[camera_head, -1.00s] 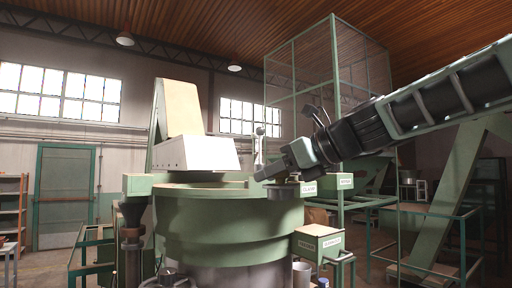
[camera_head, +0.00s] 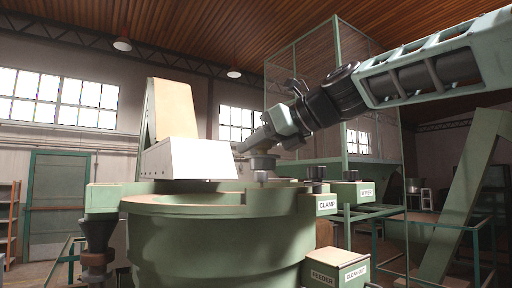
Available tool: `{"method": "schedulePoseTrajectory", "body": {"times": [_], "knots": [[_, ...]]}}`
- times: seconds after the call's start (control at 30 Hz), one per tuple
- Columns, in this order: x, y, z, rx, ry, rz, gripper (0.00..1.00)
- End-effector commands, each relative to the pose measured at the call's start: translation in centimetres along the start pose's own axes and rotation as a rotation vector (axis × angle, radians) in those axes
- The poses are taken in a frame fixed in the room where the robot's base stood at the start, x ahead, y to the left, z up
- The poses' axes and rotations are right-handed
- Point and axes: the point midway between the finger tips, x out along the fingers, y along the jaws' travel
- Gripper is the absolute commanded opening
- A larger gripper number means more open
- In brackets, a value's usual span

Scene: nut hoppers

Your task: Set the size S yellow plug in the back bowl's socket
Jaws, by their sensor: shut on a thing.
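My gripper (camera_head: 257,143) is above the rim of a large round green bowl (camera_head: 220,245), near its right back side. It is shut on a small, dull grey-brown round piece (camera_head: 263,162), which hangs below the jaws. The piece looks upright. I see no yellow on it, so I cannot tell its size or whether it is the yellow plug. A short grey stub shows just under it; I cannot tell whether they touch. The socket is not visible, and I cannot tell whether this is the back bowl.
A white-fronted hopper chute (camera_head: 188,159) stands over the bowl to the left of my gripper. A box labelled CLAMP (camera_head: 327,204) and a green FEEDER box (camera_head: 338,270) are at the bowl's right. A mesh cage (camera_head: 340,95) stands behind.

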Motion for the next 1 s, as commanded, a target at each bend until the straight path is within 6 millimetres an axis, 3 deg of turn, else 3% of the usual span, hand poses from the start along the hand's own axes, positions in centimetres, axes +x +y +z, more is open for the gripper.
{"method": "schedulePoseTrajectory", "body": {"times": [0.53, 1.0], "knots": [[1.9, 0.0, -4.8, 0.000, -0.001, -0.001, 0.05], [2.0, 0.0, -5.0, 0.000, -0.001, -0.001, 0.05]]}}
